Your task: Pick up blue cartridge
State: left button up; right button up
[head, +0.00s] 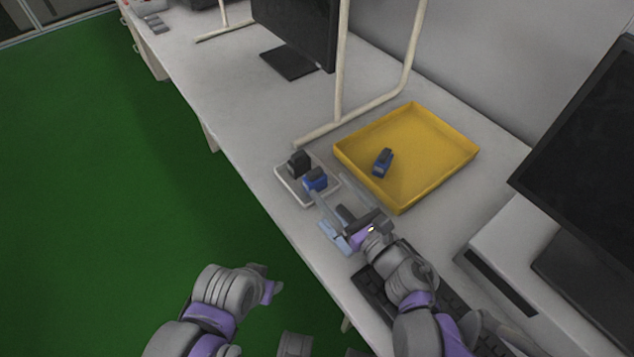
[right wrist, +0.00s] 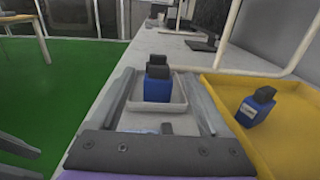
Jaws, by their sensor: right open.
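A blue cartridge (head: 315,181) with a dark cap stands in a small white tray (head: 283,184), and it shows upright in the right wrist view (right wrist: 157,90). A dark-capped cartridge (head: 298,163) stands behind it in the same tray. Another blue cartridge (head: 382,163) lies or leans in the yellow tray (head: 448,172), and it also shows in the right wrist view (right wrist: 255,107). My right gripper (head: 328,186) is open and empty, its fingers pointing at the white tray with the near blue cartridge between their lines. My left gripper (head: 266,284) is low over the floor side; its jaws are unclear.
A light-blue item (head: 333,238) lies under my right gripper. A keyboard (head: 375,297) is near my right arm. A cream frame (head: 341,75) stands behind the trays, and a monitor (head: 590,150) is at the right. The desk left of the white tray is clear.

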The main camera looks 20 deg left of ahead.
aim_at(317, 175)
jog(key=shift+f, duration=0.95)
jog(key=shift+x, duration=0.8)
jog(key=b+x, duration=0.1)
jog(key=x, duration=0.5)
jog(key=shift+r, duration=0.1)
pick_arm(q)
jog(key=shift+s+x, duration=0.2)
jog(key=shift+x, duration=0.9)
pick_arm(e)
grip_shut()
